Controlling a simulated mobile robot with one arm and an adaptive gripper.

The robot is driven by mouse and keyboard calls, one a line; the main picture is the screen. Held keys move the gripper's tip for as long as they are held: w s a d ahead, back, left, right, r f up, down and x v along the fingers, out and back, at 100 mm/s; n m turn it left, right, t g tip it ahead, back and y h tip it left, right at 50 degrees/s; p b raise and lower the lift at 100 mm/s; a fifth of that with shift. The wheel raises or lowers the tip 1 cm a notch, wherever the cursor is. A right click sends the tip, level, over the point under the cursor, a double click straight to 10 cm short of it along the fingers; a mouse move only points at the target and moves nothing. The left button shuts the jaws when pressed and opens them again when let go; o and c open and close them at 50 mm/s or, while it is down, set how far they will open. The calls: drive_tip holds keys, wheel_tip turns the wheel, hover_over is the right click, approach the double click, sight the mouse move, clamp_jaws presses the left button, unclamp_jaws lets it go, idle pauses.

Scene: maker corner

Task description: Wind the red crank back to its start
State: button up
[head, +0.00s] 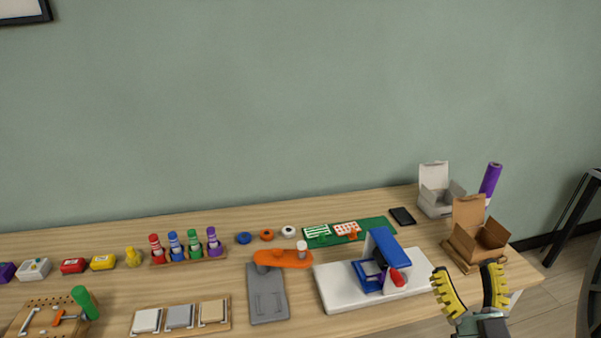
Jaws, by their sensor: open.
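A red part (398,278) sits on the right side of a blue device (384,246) with an upright back, on a white base (338,288). It may be the red crank; its full shape and angle are too small to tell. An orange crank-like arm (283,259) with a pale upright knob (302,246) lies over a grey plate (267,305), left of the white base. My gripper (466,271) is at the lower right, its yellow fingers pointing up and spread apart, empty. It is to the right of the red part and apart from it.
An open cardboard box (467,247), a white box (435,204), a purple roll (490,180) and a black phone (402,216) stand at the right end. A green board (376,226) lies behind the blue device. Bottles in a rack (215,252) and switches (180,316) are left.

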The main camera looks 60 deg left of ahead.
wheel_tip(320, 180, up, 6)
drive_tip(key=d+t+p, duration=0.1)
drive_tip(key=p, duration=0.2)
drive_tip(key=shift+s+r+t, duration=0.15)
drive_tip(key=shift+t, duration=0.15)
